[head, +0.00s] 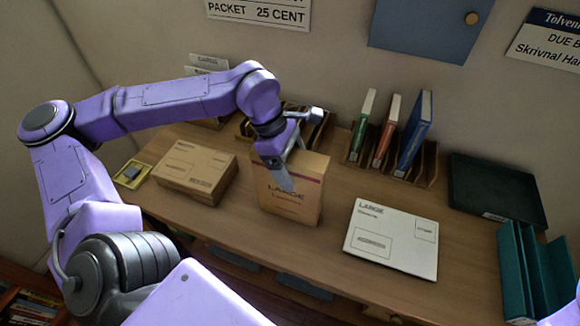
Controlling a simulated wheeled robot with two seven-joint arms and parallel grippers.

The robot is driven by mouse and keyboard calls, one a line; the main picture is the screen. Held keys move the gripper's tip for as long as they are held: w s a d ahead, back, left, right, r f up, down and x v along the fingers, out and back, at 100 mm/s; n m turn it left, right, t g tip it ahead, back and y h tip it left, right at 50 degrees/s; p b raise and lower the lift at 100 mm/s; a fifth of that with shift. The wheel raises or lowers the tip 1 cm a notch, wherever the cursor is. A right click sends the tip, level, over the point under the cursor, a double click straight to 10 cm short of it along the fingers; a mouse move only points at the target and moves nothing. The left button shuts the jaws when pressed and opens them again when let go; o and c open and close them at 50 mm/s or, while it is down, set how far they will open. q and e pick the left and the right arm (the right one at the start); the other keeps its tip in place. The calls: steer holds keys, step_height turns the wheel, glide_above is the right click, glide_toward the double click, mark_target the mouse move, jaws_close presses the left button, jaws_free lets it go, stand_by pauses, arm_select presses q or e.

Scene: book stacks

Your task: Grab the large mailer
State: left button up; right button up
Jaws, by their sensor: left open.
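A brown paper package (290,200) with "LARGE" printed on its front stands upright near the middle of the wooden desk. A flat white mailer (393,240), also marked "LARGE", lies on the desk to its right. My left gripper (289,172) is open and points down at the brown package, covering part of its top and front. I cannot tell whether it touches the package. Nothing shows held in it. My right gripper is not in view.
A stack of brown flat boxes (198,170) lies left of the brown package. Behind are a wooden rack (418,172) with several books and a dark green tray (497,190). A teal file holder (535,270) stands at the right. Bare desk (335,195) separates the two "LARGE" items.

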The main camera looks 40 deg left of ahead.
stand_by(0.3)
arm_select(q)
steer(key=c, duration=1.4)
